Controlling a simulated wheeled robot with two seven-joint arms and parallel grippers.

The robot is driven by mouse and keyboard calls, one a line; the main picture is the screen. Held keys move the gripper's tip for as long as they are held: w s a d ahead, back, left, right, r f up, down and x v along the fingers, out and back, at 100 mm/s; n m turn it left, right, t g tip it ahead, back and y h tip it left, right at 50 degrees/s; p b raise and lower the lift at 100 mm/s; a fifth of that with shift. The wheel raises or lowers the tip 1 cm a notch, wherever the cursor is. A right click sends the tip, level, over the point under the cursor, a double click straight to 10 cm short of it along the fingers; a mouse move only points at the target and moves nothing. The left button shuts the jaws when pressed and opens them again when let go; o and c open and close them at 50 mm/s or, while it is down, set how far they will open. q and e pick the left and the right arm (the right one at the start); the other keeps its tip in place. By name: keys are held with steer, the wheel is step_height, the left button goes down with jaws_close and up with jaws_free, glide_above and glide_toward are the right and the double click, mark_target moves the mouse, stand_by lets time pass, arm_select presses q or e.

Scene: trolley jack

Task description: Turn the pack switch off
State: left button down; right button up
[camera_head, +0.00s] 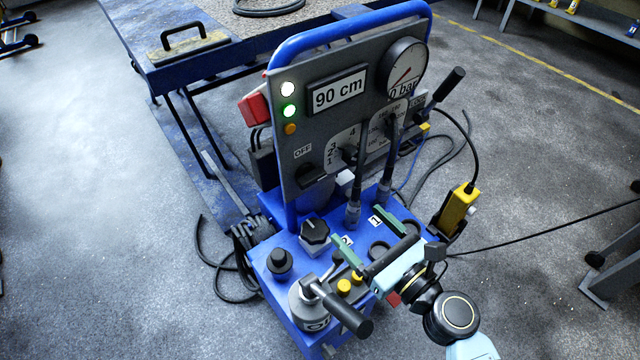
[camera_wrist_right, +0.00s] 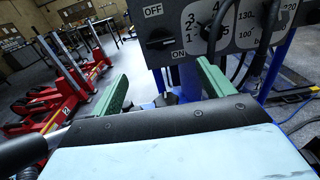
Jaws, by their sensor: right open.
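The pack switch is a black rotary knob (camera_head: 312,178) low on the left of the grey panel (camera_head: 305,120). The OFF label is above it. In the right wrist view the knob (camera_wrist_right: 160,42) sits between OFF above and ON below, its bar looking roughly crosswise. I cannot tell exactly which mark it points to. My right gripper (camera_head: 368,237) is open and empty, its green fingers spread over the blue pack below the panel. In the wrist view the open gripper (camera_wrist_right: 163,80) has the knob ahead, between and beyond its fingertips, apart from them. My left gripper is not in view.
A black star knob (camera_head: 314,232) and a pump handle (camera_head: 340,308) are on the pack top. The display (camera_head: 338,92) reads 90 cm; white and green lamps (camera_head: 288,109) are lit.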

glide_toward(315, 181)
steer(key=x, duration=0.3)
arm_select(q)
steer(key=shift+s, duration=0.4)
arm_select(e)
steer(key=x, duration=0.5)
steer(key=shift+w+a, duration=0.15)
steer(key=shift+w, duration=0.05)
steer(key=c, duration=0.7)
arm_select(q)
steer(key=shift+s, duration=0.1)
arm_select(e)
steer(key=c, duration=0.3)
